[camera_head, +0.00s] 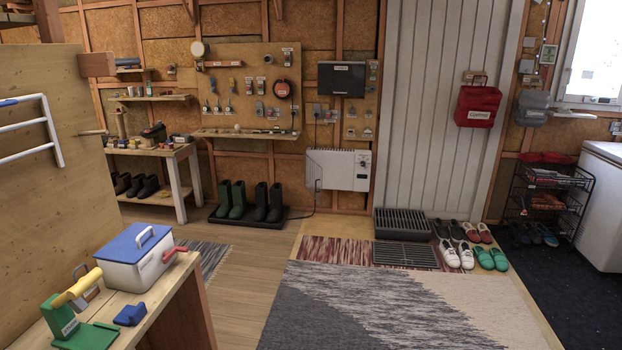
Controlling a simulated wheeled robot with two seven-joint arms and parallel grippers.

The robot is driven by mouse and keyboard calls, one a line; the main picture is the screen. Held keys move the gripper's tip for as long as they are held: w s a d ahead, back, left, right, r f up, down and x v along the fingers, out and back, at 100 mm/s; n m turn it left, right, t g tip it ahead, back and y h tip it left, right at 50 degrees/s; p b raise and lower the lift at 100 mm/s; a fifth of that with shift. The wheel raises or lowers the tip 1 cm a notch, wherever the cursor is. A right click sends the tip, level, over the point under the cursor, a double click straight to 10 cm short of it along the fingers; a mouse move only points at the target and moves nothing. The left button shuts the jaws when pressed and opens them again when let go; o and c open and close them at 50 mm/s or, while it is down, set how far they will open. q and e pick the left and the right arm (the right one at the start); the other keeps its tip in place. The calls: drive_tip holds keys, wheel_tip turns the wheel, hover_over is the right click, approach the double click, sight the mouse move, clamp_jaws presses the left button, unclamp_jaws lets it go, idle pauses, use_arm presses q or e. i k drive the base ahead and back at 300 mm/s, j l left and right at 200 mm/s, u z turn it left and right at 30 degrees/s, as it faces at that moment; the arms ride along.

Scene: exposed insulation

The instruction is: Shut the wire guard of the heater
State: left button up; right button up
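The heater (347,171) is a white box low on the back wall, right of the boots, with a dark control panel at its right end. Its wire guard (314,172) is a thin dark mesh at the heater's left side. It appears swung out from the heater's front, which looks mostly uncovered. A small light upright piece, perhaps a handle, shows on the guard. Fine detail of the mesh is too small to tell. Neither of my grippers is in view.
A workbench (180,312) with a blue-lidded box (138,262) fills the lower left. Boots on a black tray (259,223) stand left of the heater. A dark slatted crate (402,223) and shoes lie to its right. The rug (375,300) and wooden floor ahead are clear.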

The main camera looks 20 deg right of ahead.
sight(321, 192)
drive_tip(key=i+l+z, duration=0.45)
drive_tip(key=i, duration=0.55)
drive_tip(key=i+j+z, duration=0.1)
drive_tip(key=i+z, duration=0.4)
drive_tip(key=i, duration=0.55)
drive_tip(key=i+j+u, duration=0.1)
drive_tip(key=i+u, duration=0.2)
drive_tip(key=i, duration=0.65)
drive_tip(key=i+l+u, duration=0.25)
drive_tip(key=i, duration=0.75)
drive_tip(key=j, duration=0.1)
